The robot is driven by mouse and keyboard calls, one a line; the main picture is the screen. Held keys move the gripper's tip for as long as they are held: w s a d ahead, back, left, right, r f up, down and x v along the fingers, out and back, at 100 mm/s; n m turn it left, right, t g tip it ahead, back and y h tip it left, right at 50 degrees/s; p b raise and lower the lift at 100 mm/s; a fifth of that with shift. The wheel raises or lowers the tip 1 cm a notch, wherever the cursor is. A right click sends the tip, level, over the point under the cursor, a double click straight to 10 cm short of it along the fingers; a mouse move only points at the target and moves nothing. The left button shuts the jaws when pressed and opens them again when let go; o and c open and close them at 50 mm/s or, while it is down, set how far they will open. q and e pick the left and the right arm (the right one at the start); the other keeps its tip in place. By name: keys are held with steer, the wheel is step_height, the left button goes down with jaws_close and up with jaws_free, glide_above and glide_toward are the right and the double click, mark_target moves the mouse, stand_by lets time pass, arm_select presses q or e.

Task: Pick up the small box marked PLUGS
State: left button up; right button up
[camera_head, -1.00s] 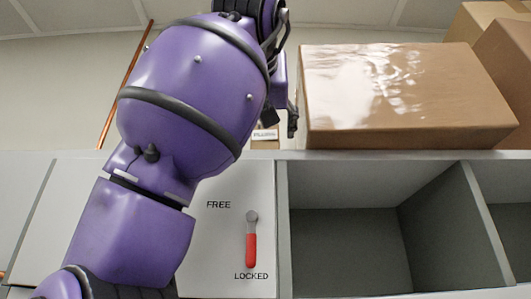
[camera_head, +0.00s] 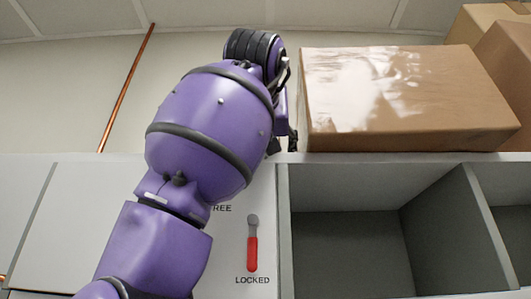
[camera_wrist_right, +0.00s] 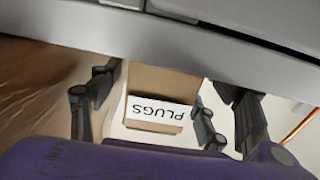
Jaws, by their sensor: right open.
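The small box marked PLUGS (camera_wrist_right: 160,82) is brown cardboard with a white label, upside down in the right wrist view. In the head view it is hidden behind my purple right arm. My right gripper (camera_wrist_right: 146,108) is open, with one finger on each side of the box in the right wrist view. Gaps show between the fingers and the box; I cannot tell how far the fingers reach along it. In the head view, only a dark part of this gripper shows beside the large carton. My left gripper is not in view.
A large shiny carton (camera_head: 400,95) stands on the ledge just right of my gripper, with more cartons (camera_head: 500,60) behind it. Below are an empty grey compartment (camera_head: 345,230) and a red lever (camera_head: 252,250) by LOCKED. A copper pipe (camera_head: 127,85) runs up the wall.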

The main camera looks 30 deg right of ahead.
steer(key=shift+w+d, duration=0.45)
steer(key=shift+w, duration=0.15)
steer(key=shift+c, duration=0.3)
steer(key=c, duration=1.4)
